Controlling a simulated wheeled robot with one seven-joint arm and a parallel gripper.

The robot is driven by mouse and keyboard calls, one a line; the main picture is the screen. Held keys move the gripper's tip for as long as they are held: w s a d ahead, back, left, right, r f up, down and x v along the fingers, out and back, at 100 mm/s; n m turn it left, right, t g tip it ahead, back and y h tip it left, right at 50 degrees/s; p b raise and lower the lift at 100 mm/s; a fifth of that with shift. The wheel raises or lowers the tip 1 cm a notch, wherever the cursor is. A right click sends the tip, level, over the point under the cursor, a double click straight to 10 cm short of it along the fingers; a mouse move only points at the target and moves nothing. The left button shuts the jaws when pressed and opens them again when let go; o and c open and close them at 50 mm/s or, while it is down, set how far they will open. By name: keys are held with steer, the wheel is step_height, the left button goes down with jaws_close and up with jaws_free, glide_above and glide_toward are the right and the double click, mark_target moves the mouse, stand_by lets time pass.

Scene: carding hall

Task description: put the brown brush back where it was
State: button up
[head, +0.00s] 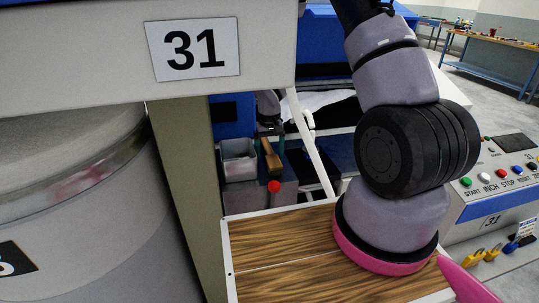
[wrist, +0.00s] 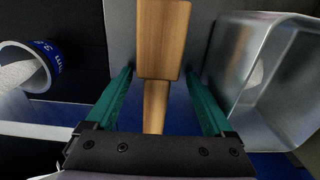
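The brown brush (wrist: 163,40) is a wooden block with a narrower handle, in the middle of the wrist view. My gripper (wrist: 159,74) is open. Its two teal fingers stand on either side of the brush handle, with a clear gap on both sides. In the head view the brush (head: 271,162) shows small, just below my gripper (head: 266,142), behind the pale post. I cannot tell what the brush rests on.
A grey metal bin (wrist: 278,80) is close on the right in the wrist view; it also shows in the head view (head: 238,160). A blue cup with white contents (wrist: 40,65) is on the left. A wood-topped surface (head: 290,260) and a button panel (head: 500,180) are nearer.

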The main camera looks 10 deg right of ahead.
step_height(320, 180, up, 12)
step_height(320, 180, up, 11)
steer(key=m+t, duration=0.1)
steer(key=t, duration=0.1)
glide_above(269, 153)
steer(key=s+d, duration=0.2)
steer(key=d, duration=0.1)
steer(key=s+d+r+m+t+y, duration=0.1)
steer(key=s+d+r+t, duration=0.1)
steer(key=s+r, duration=0.7)
steer(key=s+d+r+m+t+y, duration=0.1)
steer(key=s+d+r+m+t, duration=0.1)
steer(key=s+r, duration=0.7)
step_height(269, 153, up, 2)
steer(key=shift+s+t, duration=0.15)
steer(key=shift+t, duration=0.45)
